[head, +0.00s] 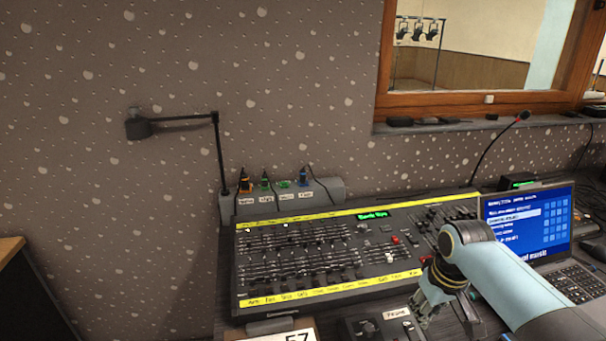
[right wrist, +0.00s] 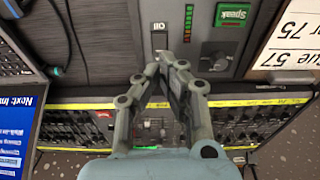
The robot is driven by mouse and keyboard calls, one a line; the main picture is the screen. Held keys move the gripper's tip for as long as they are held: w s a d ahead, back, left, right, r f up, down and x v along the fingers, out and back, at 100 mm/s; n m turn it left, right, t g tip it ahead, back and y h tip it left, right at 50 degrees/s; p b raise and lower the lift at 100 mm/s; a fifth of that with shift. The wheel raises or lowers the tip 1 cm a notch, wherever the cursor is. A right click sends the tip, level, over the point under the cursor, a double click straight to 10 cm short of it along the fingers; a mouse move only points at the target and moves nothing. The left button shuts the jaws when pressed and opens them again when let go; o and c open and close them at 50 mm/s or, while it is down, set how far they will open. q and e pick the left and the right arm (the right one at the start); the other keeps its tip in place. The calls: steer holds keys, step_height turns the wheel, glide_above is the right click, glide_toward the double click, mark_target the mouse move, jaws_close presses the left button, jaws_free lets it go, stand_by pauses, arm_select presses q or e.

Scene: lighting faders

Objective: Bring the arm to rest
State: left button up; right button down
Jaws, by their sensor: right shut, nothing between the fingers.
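My right gripper (head: 424,308) hangs over the front right part of the lighting console (head: 330,290), near the small intercom box (head: 378,328). In the right wrist view, the right gripper (right wrist: 166,58) has its fingers together with nothing between them. I cannot tell the exact height of the tips above the box. The console shows rows of faders between yellow label strips. My left gripper is not in view.
An open laptop (head: 528,222) stands right of the console, beneath my right forearm. A gooseneck microphone (head: 492,146) rises behind it. A black lamp (head: 140,128) reaches out at the left. A cue card (head: 297,336) lies at the front edge.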

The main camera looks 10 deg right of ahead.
steer(key=s+a+r+t, duration=0.1)
steer(key=s+a+r, duration=0.1)
steer(key=s+r, duration=0.85)
steer(key=s+a+r+t, duration=0.1)
steer(key=s+r, duration=0.5)
steer(key=s, duration=0.9)
step_height(320, 180, down, 33)
steer(key=d+g+h+b, duration=0.1)
steer(key=d+b, duration=0.1)
steer(key=b, duration=0.7)
steer(key=s+f+g+b, duration=0.1)
steer(key=s+f+b, duration=0.3)
steer(key=s+f, duration=0.6)
steer(key=s+d+f+g+b, duration=0.1)
steer(key=s+f+b, duration=0.4)
steer(key=s+f, duration=0.5)
step_height(320, 180, down, 8)
steer(key=shift+s+d+r+m, duration=0.1)
steer(key=shift+s+d+m, duration=0.05)
steer(key=shift+m, duration=0.15)
